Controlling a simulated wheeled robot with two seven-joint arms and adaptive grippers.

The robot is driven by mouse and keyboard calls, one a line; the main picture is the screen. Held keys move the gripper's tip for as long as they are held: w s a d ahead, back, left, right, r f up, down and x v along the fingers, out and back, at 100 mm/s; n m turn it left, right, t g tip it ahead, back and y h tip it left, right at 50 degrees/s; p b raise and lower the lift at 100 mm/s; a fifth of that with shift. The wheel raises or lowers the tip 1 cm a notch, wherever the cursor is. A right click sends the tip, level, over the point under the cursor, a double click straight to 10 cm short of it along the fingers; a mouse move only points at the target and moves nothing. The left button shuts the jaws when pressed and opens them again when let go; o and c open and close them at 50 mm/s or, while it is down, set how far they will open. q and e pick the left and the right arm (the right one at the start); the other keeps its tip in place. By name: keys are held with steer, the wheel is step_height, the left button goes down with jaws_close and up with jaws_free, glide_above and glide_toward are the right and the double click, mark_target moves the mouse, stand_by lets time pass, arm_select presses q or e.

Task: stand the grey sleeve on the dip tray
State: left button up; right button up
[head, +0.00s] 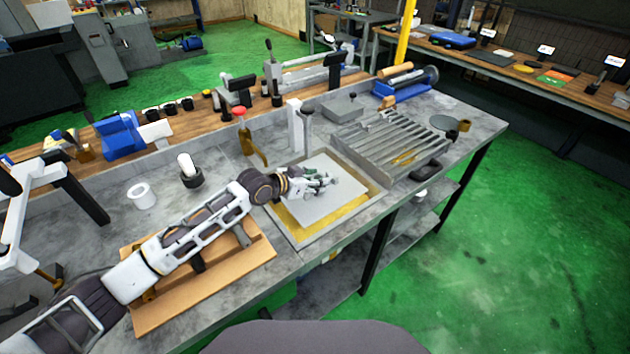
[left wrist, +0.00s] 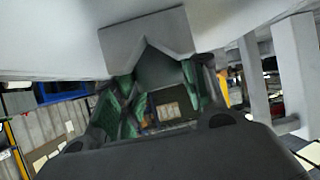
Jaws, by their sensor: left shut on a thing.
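My left gripper (head: 325,182) reaches in from the left and is low over the dip tray (head: 297,237), a square basin set in the bench with a yellow bottom. A flat light-grey plate (head: 325,210) lies within the basin, under the gripper. The fingers are closed on what appears to be the grey sleeve, which the hand mostly hides in the head view. In the left wrist view a grey piece (left wrist: 165,68) shows between the green fingers of the gripper (left wrist: 155,100). I cannot tell whether it touches the plate. My right gripper is not in view.
A slotted grey rack (head: 390,145) stands right of the tray. A white post (head: 295,125) and a red-topped brass tap (head: 248,138) stand behind it. A wooden board (head: 225,268) lies under my arm, with a white flanged ring (head: 142,196) behind.

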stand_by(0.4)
arm_select(q)
steer(key=o, duration=1.3)
steer(key=shift+f, duration=0.15)
steer(key=shift+a+r, duration=0.1)
steer(key=shift+r, duration=0.1)
steer(key=shift+v, duration=5.9)
